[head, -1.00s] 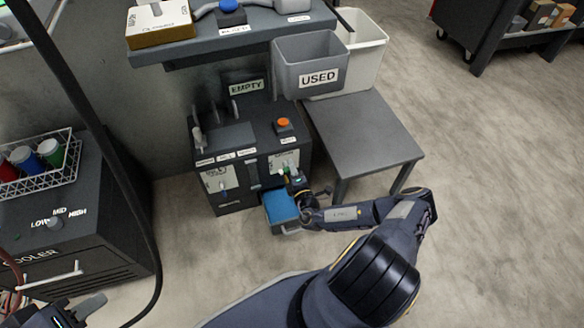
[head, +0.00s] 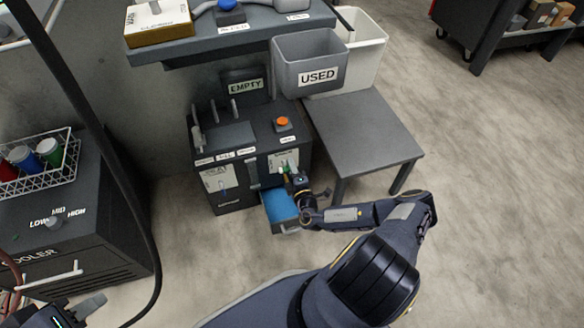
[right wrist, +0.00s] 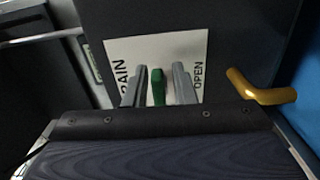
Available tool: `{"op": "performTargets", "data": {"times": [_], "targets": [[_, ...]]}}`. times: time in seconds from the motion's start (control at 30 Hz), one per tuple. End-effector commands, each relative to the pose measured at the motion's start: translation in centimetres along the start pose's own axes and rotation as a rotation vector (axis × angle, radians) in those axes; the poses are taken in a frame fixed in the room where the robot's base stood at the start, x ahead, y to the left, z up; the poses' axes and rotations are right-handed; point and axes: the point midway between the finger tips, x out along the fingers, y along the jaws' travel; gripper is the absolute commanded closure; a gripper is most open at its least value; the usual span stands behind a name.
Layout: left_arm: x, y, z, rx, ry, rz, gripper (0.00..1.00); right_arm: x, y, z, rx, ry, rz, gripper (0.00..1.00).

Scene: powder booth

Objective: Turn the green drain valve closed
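The green drain valve handle (right wrist: 158,88) stands upright in front of a white plate (right wrist: 120,50) lettered "OPEN" at its right side and a partly hidden "…AIN" at its left. My right gripper (right wrist: 160,84) is open, with one finger on each side of the handle and gaps showing between. In the head view my right gripper (head: 288,174) is at the lower right front of the dark machine (head: 232,195), and the handle is a tiny green spot, mostly hidden. My left gripper (head: 88,308) is at the bottom left, away from the machine; its fingers are unclear.
A brass spout (right wrist: 262,90) is right of the valve. A grey table (head: 365,135) stands right of the machine, and a cooler (head: 75,225) stands left. The floor in front is clear.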

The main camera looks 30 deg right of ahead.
Motion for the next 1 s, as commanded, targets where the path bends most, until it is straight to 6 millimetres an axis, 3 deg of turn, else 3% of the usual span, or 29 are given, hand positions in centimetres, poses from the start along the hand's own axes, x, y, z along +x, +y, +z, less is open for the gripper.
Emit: {"op": "performTargets", "data": {"times": [0.37,0.8,1.0], "targets": [[-0.1,0.1,-0.1,0.000,0.000,0.000,0.64,-0.1,0.1,0.1,-0.002,-0.002,0.002,0.67],[-1.9,0.9,-1.0,0.000,0.000,0.000,0.64,-6.6,0.2,0.1,-0.001,-0.002,0.000,0.67],[-2.1,0.9,-1.1,0.000,0.000,0.000,0.64,-7.8,0.1,0.0,-0.001,-0.001,0.003,0.67]]}}
